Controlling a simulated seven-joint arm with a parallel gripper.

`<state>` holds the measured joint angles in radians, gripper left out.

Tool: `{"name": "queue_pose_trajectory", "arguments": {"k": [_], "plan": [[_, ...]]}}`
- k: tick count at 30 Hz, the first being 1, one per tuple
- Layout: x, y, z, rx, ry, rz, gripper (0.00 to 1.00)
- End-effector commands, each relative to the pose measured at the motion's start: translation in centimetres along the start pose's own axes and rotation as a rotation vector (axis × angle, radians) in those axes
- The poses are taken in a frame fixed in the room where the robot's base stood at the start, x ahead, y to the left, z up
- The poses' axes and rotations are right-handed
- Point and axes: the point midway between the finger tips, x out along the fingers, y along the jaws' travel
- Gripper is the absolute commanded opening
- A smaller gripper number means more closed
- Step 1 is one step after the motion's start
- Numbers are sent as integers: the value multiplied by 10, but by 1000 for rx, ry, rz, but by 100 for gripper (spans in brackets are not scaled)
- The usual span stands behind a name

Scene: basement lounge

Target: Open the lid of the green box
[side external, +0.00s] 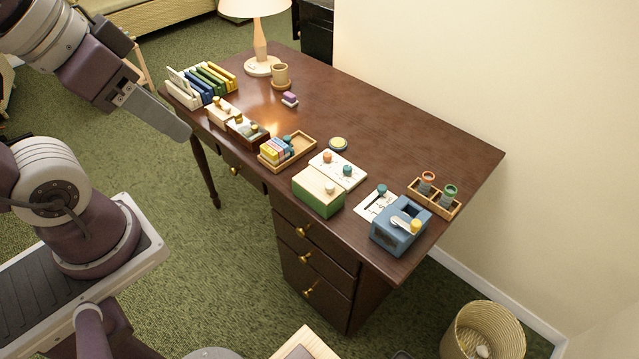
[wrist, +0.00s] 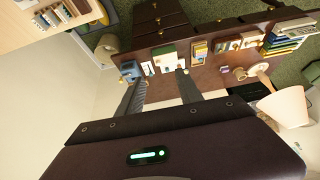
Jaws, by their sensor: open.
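The green box (side external: 318,203) stands near the front edge of the desk (side external: 420,150). Its cream lid (side external: 312,182) lies flat on top and looks closed, with a pale round knob (side external: 329,187). In the wrist view the green box (wrist: 163,52) appears small and far, beyond my fingertips. My gripper (wrist: 161,77) is open, its two grey fingers apart with nothing between them. In the side view my gripper (side external: 185,133) is at the upper left, well away from the box and off the desk's left end; one finger shows there.
A white board with knobs (side external: 345,170) sits right behind the box. A blue box with a crank (side external: 400,230) stands to the right, a wooden tray with small packets (side external: 300,155) to the left. A lamp (side external: 262,55) is at the back. The desk's right rear is clear.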

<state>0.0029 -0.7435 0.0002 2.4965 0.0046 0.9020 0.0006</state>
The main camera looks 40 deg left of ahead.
Motion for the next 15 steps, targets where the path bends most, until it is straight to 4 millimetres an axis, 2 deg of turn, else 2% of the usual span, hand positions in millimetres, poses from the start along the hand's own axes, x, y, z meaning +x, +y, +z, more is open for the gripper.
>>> {"name": "queue_pose_trajectory", "arguments": {"k": [4, 8, 11, 15], "plan": [[16, -7, -14, 153, -151, -40, 43], [56, -17, -41, 444, -387, -142, 43], [98, -19, -61, 688, -550, -247, 43], [168, -10, -82, 1048, -744, -431, 43]]}}
